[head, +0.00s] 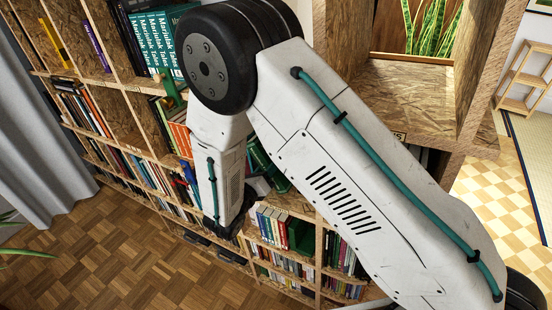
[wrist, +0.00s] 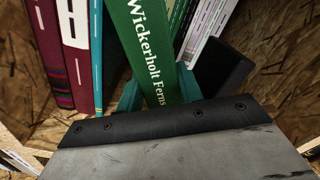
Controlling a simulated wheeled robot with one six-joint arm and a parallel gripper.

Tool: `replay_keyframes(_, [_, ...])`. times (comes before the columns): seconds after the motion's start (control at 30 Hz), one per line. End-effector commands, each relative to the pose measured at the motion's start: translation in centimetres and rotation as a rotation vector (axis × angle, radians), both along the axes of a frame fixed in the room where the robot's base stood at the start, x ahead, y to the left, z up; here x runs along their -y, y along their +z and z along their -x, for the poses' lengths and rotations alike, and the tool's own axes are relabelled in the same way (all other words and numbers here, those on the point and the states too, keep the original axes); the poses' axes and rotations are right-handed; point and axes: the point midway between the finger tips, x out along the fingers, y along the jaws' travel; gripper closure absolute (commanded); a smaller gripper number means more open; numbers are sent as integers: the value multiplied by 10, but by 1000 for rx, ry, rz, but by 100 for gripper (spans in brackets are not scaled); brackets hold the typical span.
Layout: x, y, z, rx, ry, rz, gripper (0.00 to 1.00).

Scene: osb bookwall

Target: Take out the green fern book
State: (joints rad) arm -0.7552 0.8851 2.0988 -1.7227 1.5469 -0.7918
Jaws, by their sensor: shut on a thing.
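The green fern book (wrist: 150,45) fills the middle of the wrist view, its spine lettered "Wickerholt Ferns" in white. My gripper (wrist: 161,93) is shut on it, with a teal fingertip on each side of the lower spine. The book leans slightly, and its top runs out of the picture. Its lower end is hidden behind my gripper's dark edge. In the head view my arm covers most of this spot. A green strip (head: 262,165) shows behind the arm, but I cannot tell for sure that it is the same book.
Maroon and teal books (wrist: 75,50) stand close on the left in the wrist view. Pale and green books (wrist: 205,30) and a dark block (wrist: 222,68) are on the right. OSB shelf walls enclose both sides. Parquet floor (head: 120,245) is clear in front of the bookwall.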

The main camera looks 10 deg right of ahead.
Motion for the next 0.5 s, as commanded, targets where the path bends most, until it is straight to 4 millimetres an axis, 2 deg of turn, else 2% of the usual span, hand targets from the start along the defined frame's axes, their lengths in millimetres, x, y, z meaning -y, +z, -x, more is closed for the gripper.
replay_keyframes(0.5, [-12, 1, 15, 1, 2, 0, 93])
